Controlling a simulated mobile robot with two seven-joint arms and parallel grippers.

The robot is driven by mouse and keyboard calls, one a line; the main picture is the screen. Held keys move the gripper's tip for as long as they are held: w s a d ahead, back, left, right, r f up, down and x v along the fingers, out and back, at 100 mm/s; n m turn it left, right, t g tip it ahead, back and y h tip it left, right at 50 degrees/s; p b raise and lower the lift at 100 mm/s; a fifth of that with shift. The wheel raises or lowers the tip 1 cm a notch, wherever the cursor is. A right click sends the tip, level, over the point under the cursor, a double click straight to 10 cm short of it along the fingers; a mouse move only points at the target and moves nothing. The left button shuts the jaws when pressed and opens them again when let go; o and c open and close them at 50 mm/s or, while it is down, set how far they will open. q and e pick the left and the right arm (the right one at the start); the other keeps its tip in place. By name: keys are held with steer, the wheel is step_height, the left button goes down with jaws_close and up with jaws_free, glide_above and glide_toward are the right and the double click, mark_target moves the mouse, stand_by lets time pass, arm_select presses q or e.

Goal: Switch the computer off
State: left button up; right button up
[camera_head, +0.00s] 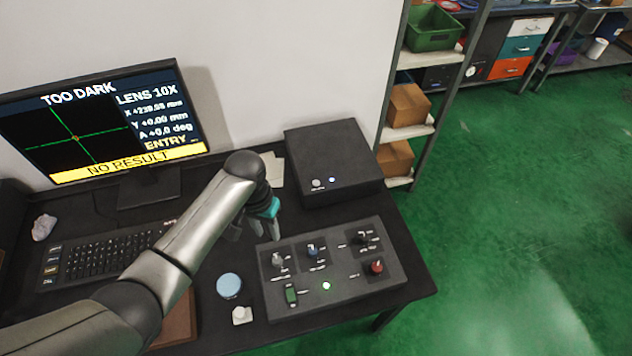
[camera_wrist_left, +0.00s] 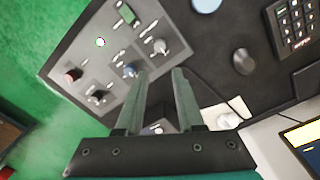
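The computer appears to be the black box (camera_head: 335,150) on the desk against the wall. Its front has a round silver button (camera_head: 316,183) and a small lit bluish-white light beside it. The monitor (camera_head: 100,120) is lit and reads "TOO DARK" and "NO RESULT". My left gripper (camera_head: 252,228) points down over the desk, left of the box's front and behind the control panel. In the left wrist view its two fingers (camera_wrist_left: 158,78) stand apart with nothing held between them; the gripper body hides much of the box there. My right gripper is not in view.
The control panel (camera_head: 335,292) with knobs and a lit green button lies in front of the box. A keyboard (camera_head: 105,255), a blue round lid (camera_head: 229,286) and a small white item (camera_head: 241,316) are on the desk. Shelves (camera_head: 430,100) stand right of it.

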arm_select(q)
jaws_close()
stand_by(1.3)
